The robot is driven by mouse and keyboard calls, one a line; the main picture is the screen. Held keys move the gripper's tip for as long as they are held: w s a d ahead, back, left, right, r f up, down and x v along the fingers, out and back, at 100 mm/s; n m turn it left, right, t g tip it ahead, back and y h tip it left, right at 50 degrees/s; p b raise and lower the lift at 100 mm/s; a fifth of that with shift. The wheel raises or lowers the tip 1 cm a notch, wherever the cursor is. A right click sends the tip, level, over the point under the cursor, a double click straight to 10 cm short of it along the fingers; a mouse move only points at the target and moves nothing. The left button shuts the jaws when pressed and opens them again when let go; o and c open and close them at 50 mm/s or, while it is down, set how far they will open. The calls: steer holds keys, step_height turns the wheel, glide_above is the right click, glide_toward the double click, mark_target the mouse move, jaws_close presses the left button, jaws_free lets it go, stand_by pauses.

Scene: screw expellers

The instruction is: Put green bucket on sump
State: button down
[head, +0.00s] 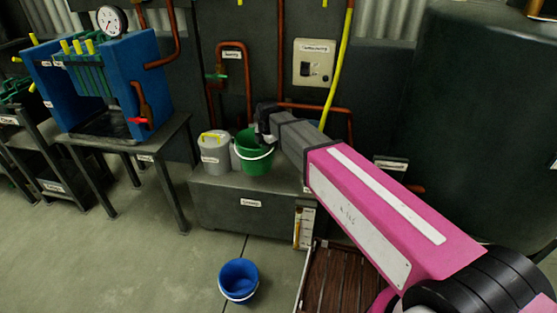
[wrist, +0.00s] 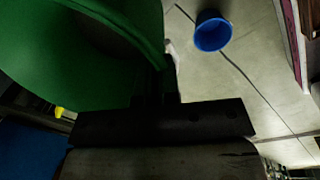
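The green bucket (head: 254,156) is upright at the top of the grey sump (head: 222,206), beside a grey can. I cannot tell whether its base touches the sump top. Its white handle hangs across its front. My gripper (head: 263,134) is at the bucket's back right rim, coming from the right. In the wrist view the green bucket (wrist: 105,60) fills the upper left, and my gripper (wrist: 160,92) appears shut on its rim. The fingertips are dark and partly hidden by the bucket wall.
A grey can (head: 213,157) with a yellow handle stands on the sump, left of the bucket. A blue bucket (head: 239,280) stands on the floor in front. Copper pipes (head: 234,48) run behind. A blue filter press (head: 132,80) on a table is left, and a large dark tank (head: 480,120) is right.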

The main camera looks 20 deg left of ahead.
steer(key=w+d+f, duration=0.4)
steer(key=w+f, duration=0.1)
steer(key=f, duration=0.2)
steer(key=shift+f, duration=0.55)
steer(key=c, duration=1.3)
jaws_free()
steer(key=shift+c, duration=0.2)
step_height(320, 180, up, 12)
steer(key=d, duration=0.1)
steer(key=shift+s, duration=0.35)
